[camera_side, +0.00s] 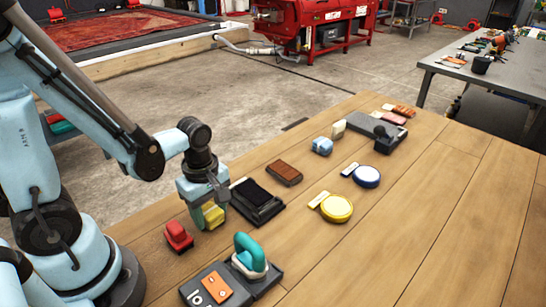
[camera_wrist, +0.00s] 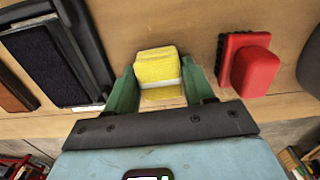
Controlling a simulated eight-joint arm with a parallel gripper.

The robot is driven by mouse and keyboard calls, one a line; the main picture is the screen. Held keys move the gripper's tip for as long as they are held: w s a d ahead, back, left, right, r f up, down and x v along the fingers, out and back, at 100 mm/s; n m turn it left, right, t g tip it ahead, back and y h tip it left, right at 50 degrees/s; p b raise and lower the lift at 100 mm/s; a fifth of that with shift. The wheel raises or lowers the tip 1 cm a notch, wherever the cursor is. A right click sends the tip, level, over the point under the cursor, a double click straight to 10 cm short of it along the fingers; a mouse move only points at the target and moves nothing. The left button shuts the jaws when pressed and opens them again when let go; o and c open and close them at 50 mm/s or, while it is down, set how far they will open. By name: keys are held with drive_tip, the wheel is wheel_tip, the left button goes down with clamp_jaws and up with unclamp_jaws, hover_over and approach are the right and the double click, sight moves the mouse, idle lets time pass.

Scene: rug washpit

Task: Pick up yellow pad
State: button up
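The yellow pad (camera_wrist: 157,66) is a small block with a pale band on its near side. It lies between the two green fingers of my gripper (camera_wrist: 158,70) in the wrist view, with no clear gap on either side, so the gripper looks shut on it. In the side view the pad (camera_side: 213,214) shows at the lower end of my gripper (camera_side: 206,212), partly hidden by a finger. It is at or just above the wooden table top; I cannot tell which.
A red block (camera_side: 178,237) and a black brush pad (camera_side: 257,200) flank the gripper closely. A teal-handled tool (camera_side: 250,255) stands in front. A round yellow pot (camera_side: 336,208), brown brush (camera_side: 285,173) and blue pot (camera_side: 366,177) lie farther right. The table's right side is clear.

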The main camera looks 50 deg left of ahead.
sight(209, 210)
drive_tip(key=c, duration=0.5)
drive_tip(key=shift+r, duration=0.15)
drive_tip(key=shift+r, duration=0.8)
wheel_tip(209, 210, up, 2)
drive_tip(key=shift+r, duration=0.1)
drive_tip(key=s+d+r, duration=0.5)
drive_tip(key=d+r, duration=0.2)
drive_tip(key=d, duration=0.3)
drive_tip(key=shift+s, duration=0.35)
drive_tip(key=shift+d, duration=0.1)
